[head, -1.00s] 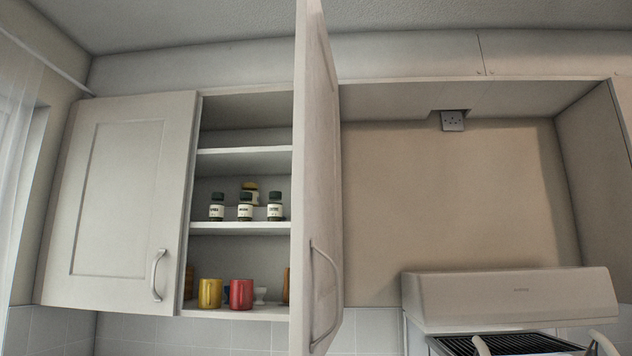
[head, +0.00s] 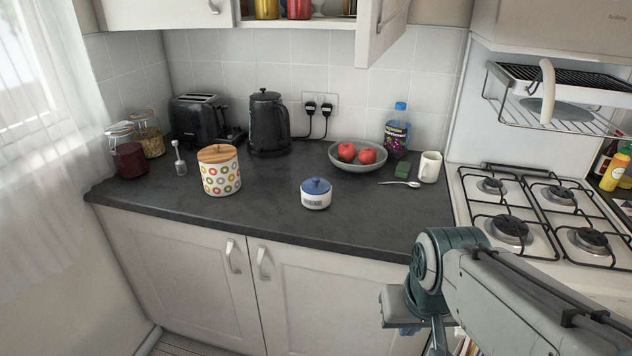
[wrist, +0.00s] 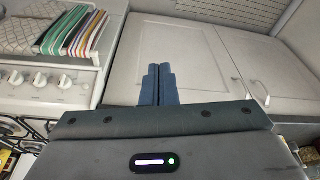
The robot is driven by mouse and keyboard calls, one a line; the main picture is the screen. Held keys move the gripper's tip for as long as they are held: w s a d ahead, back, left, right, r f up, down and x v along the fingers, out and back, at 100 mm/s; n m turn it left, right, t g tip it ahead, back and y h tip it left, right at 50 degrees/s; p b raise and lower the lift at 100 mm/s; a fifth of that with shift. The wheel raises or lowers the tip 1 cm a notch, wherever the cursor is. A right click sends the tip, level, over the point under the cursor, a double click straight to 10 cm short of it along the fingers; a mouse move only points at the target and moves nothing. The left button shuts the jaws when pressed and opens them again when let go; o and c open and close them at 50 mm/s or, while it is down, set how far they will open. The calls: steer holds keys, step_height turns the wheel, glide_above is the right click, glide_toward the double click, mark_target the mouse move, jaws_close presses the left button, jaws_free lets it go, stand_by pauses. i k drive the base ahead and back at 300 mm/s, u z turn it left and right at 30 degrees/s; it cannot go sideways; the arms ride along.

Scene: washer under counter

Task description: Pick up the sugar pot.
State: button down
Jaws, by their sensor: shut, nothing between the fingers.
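The fingers are not clearly seen there. The pot is not in the wrist view.
A larger patterned canister (head: 220,172) stands left of the pot. A kettle (head: 268,124) and a fruit bowl (head: 342,163) are behind it. A spoon (head: 400,184) and mug (head: 430,167) lie to the right, then the gas hob (head: 535,215). The counter (head: 262,212) is clear around the pot.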

mark_target(323, 200)
steer(key=z, duration=3.2)
steer(key=k, duration=1.5)
steer(key=u, duration=1.8)
